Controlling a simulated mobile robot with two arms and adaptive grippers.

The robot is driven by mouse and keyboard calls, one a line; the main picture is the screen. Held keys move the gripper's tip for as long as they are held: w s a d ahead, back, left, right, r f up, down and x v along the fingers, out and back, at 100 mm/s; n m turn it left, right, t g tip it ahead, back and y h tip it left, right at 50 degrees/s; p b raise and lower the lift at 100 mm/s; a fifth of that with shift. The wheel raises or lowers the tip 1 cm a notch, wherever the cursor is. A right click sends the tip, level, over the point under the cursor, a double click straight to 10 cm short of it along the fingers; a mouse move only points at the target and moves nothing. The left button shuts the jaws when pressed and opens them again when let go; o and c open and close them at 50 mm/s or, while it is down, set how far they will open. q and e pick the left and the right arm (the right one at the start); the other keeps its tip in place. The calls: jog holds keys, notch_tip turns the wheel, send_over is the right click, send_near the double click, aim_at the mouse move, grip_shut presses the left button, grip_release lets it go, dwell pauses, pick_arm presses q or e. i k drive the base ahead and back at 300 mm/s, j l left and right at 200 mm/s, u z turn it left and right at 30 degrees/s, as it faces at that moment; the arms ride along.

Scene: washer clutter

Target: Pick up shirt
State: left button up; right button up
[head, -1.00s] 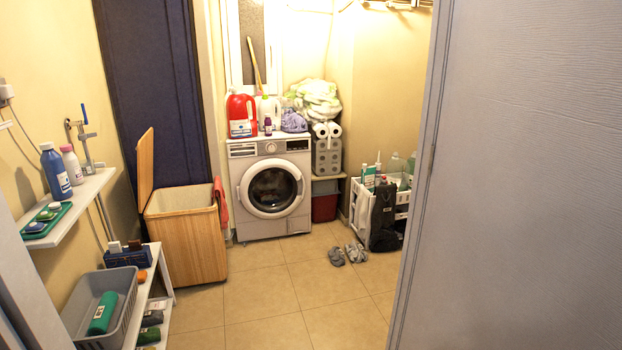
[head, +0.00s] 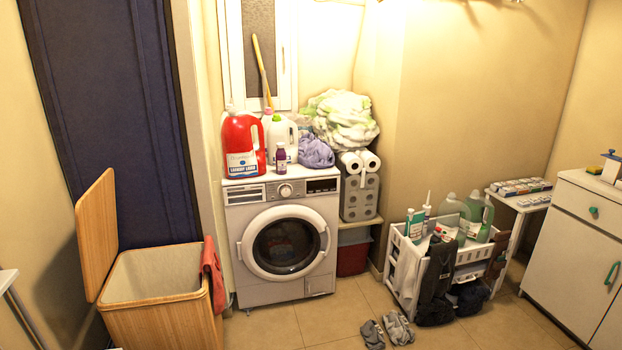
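No single item is plainly a shirt from here. A crumpled lavender cloth (head: 316,152) lies on top of the washing machine (head: 282,243) at its right side. A pile of white and green cloth (head: 342,119) sits behind and above it to the right. A red cloth (head: 213,272) hangs over the right edge of the wooden hamper (head: 166,318), whose lid (head: 97,232) stands open. Dark garments (head: 438,272) hang over the front of a white crate (head: 408,262). Neither of my grippers is in view.
A red detergent jug (head: 243,146), a white jug (head: 281,134) and a purple bottle (head: 280,157) stand on the washer. Grey shoes (head: 398,328) lie on the tiled floor. A white cabinet (head: 580,248) stands at right. The floor before the washer looks clear.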

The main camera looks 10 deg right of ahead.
aim_at(209, 262)
jog(key=i+l+z, duration=0.1)
jog(key=i+z, duration=0.4)
jog(key=i+j+z, duration=0.15)
jog(key=i+z, duration=0.35)
jog(key=i, duration=0.2)
jog(key=i+l+z, duration=0.15)
jog(key=i, duration=0.2)
jog(key=i+l+z, duration=0.15)
jog(key=i, duration=0.25)
jog(key=u, duration=2.8)
